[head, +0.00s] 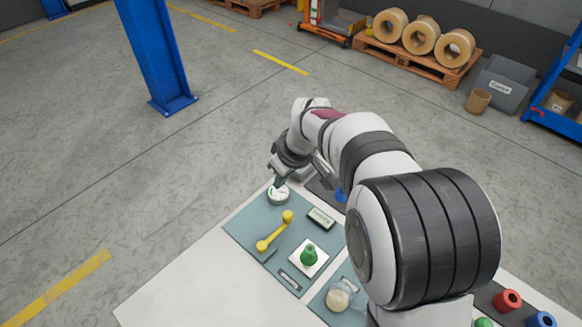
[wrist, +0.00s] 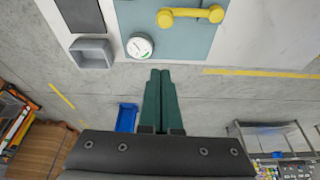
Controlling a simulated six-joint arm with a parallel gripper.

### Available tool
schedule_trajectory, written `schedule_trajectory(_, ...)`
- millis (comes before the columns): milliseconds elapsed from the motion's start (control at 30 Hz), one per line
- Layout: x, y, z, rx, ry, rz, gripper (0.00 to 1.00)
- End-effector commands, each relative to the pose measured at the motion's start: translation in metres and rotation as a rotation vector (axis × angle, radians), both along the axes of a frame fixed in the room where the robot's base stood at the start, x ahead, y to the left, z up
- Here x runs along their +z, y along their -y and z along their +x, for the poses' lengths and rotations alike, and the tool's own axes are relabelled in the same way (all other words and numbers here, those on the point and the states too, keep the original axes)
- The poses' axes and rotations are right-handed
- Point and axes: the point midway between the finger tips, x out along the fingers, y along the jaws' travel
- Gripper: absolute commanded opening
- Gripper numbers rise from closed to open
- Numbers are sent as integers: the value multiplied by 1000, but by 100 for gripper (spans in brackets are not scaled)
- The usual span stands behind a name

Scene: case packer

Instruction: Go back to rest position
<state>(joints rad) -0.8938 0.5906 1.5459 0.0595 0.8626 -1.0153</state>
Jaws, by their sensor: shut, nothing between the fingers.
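My gripper (wrist: 160,74) is shut and empty, its two dark green fingers side by side in the wrist view. In the head view my gripper (head: 278,184) points down at the far corner of the teal panel (head: 246,229), by the round white dial (head: 279,196). In the wrist view the dial (wrist: 140,46) lies just above and left of the fingertips. I cannot tell whether they touch it. A yellow handle (head: 275,231) is mounted on the panel, and it also shows in the wrist view (wrist: 191,15). My arm hides part of the table.
A green knob (head: 309,256), a small display (head: 321,217) and a jar (head: 338,297) are nearer me. Red (head: 507,300) and blue (head: 541,320) cylinders stand at lower right. A grey tray (wrist: 92,53) sits at the table edge. A blue post (head: 160,55) stands on open floor.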

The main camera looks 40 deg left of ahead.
Motion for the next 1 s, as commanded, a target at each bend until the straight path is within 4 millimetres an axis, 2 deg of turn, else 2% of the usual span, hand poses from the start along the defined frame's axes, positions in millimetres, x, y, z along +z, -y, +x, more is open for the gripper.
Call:
schedule_trajectory(100, 0, 0, 0, -1, 0, 0, 0)
schedule_trajectory(167, 4, 8, 3, -27, -7, -2, 0)
schedule_trajectory(233, 18, 37, 13, -132, -34, -12, 0)
schedule_trajectory(267, 27, 58, 17, -205, -52, -17, 0)
schedule_trajectory(333, 50, 123, 22, -439, -116, -38, 0)
schedule_trajectory(367, 59, 155, 20, -557, -149, -47, 0)
schedule_trajectory(400, 70, 197, 11, -718, -192, -59, 0)
schedule_trajectory(467, 80, 255, -11, -967, -261, -75, 0)
schedule_trajectory(500, 83, 289, -31, -1132, -304, -84, 0)
schedule_trajectory(600, 81, 349, -87, -1506, -405, -101, 0)
schedule_trajectory(700, 71, 377, -131, -1774, -479, -108, 0)
schedule_trajectory(800, 64, 386, -153, -1902, -514, -114, 0)
schedule_trajectory(1000, 62, 388, -156, -1924, -523, -116, 0)
